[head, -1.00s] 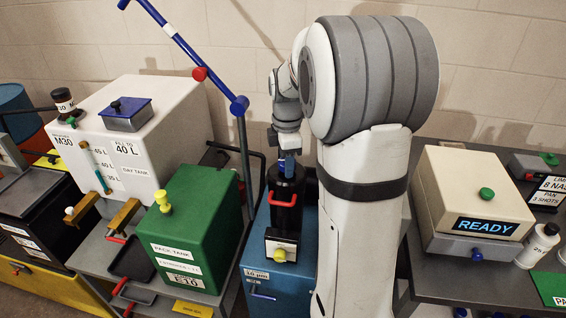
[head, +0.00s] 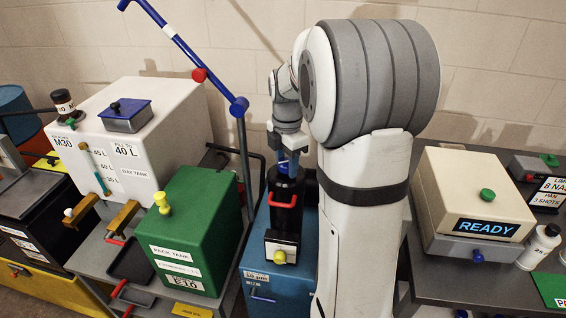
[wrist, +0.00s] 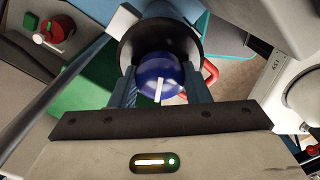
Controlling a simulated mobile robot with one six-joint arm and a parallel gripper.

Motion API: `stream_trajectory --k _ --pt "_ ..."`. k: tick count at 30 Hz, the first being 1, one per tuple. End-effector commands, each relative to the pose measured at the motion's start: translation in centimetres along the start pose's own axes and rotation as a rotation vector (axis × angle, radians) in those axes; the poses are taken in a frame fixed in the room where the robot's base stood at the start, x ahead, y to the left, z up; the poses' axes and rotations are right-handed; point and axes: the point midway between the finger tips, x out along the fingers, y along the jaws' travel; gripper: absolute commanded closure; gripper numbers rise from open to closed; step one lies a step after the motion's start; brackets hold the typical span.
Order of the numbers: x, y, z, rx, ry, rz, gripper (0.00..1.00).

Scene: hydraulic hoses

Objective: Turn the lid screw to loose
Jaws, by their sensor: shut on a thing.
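The lid screw is a round blue knob (wrist: 157,72) with a white stripe. It sits on top of a black cylinder, the filter housing (head: 285,203), with a red handle on its front. In the wrist view the knob lies between the two blue-grey fingers of my gripper (wrist: 160,88), one on each side, and my gripper is shut on it. The white stripe runs nearly straight up and down in that picture. In the head view my gripper (head: 288,160) points down onto the housing top and hides most of the knob.
The housing stands on a blue cabinet (head: 262,280). A green pack tank (head: 200,225) stands close on the left, with a grey post and blue boom (head: 185,48) behind it. A bench with a box reading READY (head: 470,190) is on the right.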

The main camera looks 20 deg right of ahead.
Motion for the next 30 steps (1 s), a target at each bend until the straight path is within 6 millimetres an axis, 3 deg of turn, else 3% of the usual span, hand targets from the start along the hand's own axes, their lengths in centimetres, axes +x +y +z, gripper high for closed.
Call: stream_trajectory --k 4,5,12,22,30 --pt "-0.2 0.2 0.1 -0.001 -0.005 0.008 0.80" --pt "-0.2 0.2 0.1 -0.001 -0.005 0.008 0.57" --pt "-0.1 0.1 0.1 -0.001 -0.003 0.004 0.37" --pt "-0.5 0.1 0.0 0.000 -0.002 0.003 0.36" --pt "-4.8 0.2 0.1 0.000 -0.003 0.007 0.36"
